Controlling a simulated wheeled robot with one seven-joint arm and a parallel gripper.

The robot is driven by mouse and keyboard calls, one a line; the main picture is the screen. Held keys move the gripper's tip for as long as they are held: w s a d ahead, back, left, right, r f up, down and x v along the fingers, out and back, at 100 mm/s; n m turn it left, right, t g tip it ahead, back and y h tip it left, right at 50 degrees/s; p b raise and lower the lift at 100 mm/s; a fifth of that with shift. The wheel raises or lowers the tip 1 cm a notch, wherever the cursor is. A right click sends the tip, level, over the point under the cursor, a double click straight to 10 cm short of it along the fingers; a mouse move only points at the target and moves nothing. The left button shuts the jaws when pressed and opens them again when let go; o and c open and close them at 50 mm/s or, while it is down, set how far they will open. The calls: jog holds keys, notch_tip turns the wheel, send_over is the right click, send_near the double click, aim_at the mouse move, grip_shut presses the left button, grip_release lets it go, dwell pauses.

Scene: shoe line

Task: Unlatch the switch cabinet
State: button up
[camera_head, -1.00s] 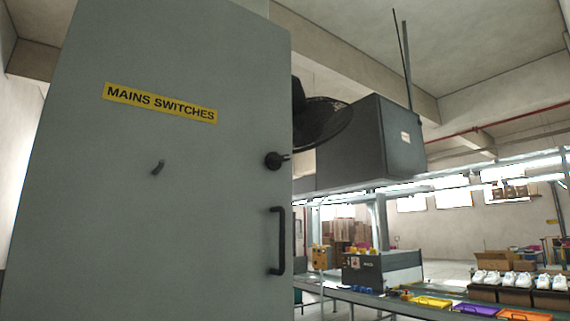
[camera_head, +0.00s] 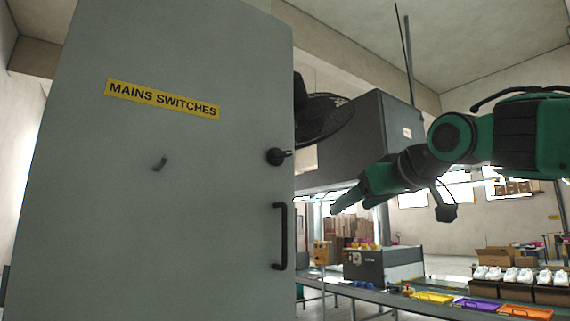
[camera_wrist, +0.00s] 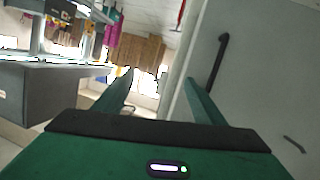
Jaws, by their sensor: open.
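The grey switch cabinet (camera_head: 200,220) fills the left of the head view, its door closed, with a yellow "MAINS SWITCHES" label (camera_head: 162,99). A black latch knob (camera_head: 278,157) sits near the door's right edge, above a black bar handle (camera_head: 280,237). My gripper (camera_head: 346,202) is open and empty, right of the cabinet edge and apart from the knob. In the wrist view my open gripper (camera_wrist: 160,88) has its fingers spread. The cabinet door (camera_wrist: 270,70) lies on the right there, with the bar handle (camera_wrist: 218,62) showing; I cannot make out the latch knob.
A small dark hook-like piece (camera_head: 160,163) is on the door's middle. A conveyor line (camera_head: 380,294) with colored trays and white shoes runs at lower right.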

aim_at(284, 151)
jog(key=s+a+r+n+t+y, duration=0.1)
jog(key=s+a+r+n+y, duration=0.3)
jog(key=a+r, duration=0.7)
jog(key=w+a, duration=0.1)
jog(key=w, duration=0.1)
jog(key=w+a+r, duration=0.1)
jog(key=w, duration=0.2)
jog(key=w+a+r, duration=0.1)
jog(key=w+a, duration=0.1)
jog(key=w, duration=0.1)
jog(key=shift+w, duration=0.2)
jog(key=shift+c, duration=0.3)
jog(key=c, duration=1)
